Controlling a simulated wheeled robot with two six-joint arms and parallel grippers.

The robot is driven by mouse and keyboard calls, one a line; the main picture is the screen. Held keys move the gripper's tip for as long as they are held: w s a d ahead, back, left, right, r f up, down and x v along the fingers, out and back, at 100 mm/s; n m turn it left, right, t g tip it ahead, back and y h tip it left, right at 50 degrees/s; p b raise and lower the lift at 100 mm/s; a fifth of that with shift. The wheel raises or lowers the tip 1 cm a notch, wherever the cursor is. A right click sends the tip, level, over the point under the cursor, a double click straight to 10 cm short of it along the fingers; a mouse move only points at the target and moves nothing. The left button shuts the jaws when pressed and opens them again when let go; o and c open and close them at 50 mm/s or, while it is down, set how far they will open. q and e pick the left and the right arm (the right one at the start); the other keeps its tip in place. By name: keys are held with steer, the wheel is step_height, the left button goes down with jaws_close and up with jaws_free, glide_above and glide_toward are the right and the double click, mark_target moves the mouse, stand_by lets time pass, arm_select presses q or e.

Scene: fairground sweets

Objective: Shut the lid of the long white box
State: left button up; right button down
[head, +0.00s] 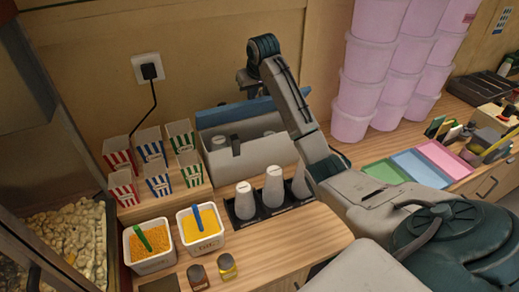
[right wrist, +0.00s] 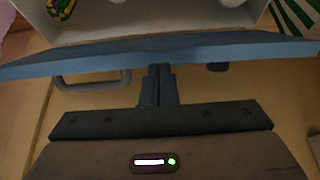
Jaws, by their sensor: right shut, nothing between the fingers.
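The long white box (head: 263,156) stands at the back of the counter near the wall. Its blue lid (head: 225,115) is open, raised along the back side, and the inside shows. In the right wrist view the lid (right wrist: 225,47) is a blue strip seen nearly edge-on, with the white box (right wrist: 130,22) beyond it. My right gripper (head: 243,84) is above and behind the lid, on the wall side. Its shut, empty fingers (right wrist: 157,70) reach the lid's edge in the right wrist view; I cannot tell for certain if they touch it. My left gripper is not in view.
Striped popcorn cups (head: 152,148) stand left of the box. A dark tray with white cups (head: 274,186) is in front of it. Two tubs (head: 201,226) and small jars stand nearer. Pink buckets (head: 359,94) are stacked to the right. The wall is close behind.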

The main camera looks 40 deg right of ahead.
steer(key=shift+w+r, duration=0.45)
steer(key=shift+w, duration=0.15)
steer(key=r, duration=0.3)
steer(key=shift+s+r, duration=0.25)
steer(key=shift+r, duration=0.1)
steer(key=shift+s+r, duration=0.1)
steer(key=shift+r, duration=0.05)
steer(key=shift+d, duration=0.1)
steer(key=shift+w, duration=0.2)
steer(key=shift+s, duration=0.15)
steer(key=shift+f, duration=0.2)
